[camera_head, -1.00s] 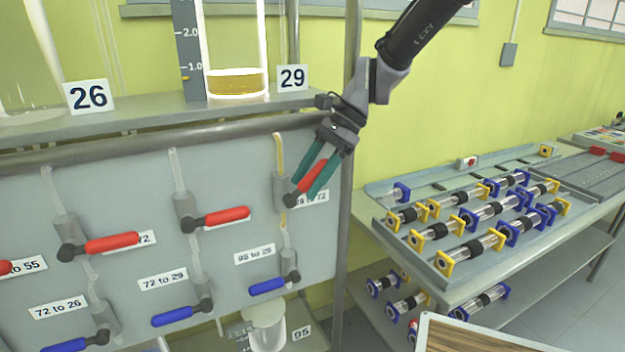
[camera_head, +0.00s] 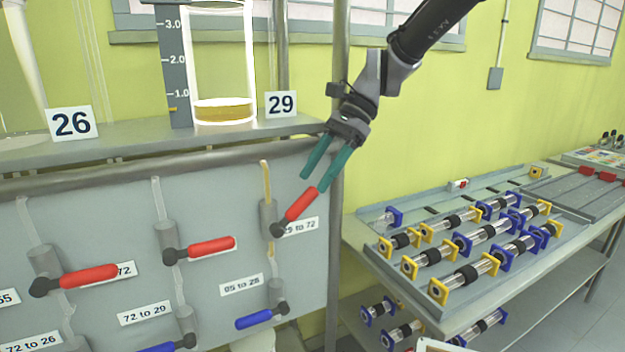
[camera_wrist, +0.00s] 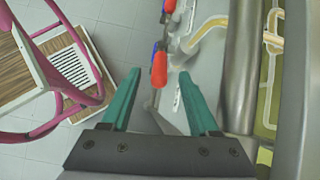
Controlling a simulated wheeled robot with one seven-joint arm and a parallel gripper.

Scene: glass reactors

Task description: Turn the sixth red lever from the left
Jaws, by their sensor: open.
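The rightmost red lever (camera_head: 300,205) on the grey panel has a dark pivot and points up and to the right, tilted from level. It partly covers a label that ends in "to 72". The panel's left end is out of view, so I cannot count which lever it is. My gripper (camera_head: 317,180) is open just above the lever's free end, with its teal fingers pointing down toward it. In the wrist view the red lever (camera_wrist: 159,68) appears between the spread fingertips of my gripper (camera_wrist: 159,75), not clasped.
Two other red levers, a middle one (camera_head: 212,246) and a left one (camera_head: 88,276), lie nearly level. A blue lever (camera_head: 262,316) sits below the right one. A vertical post (camera_head: 334,240) stands close right of the panel. A bench (camera_head: 455,320) with glass tubes is further right.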

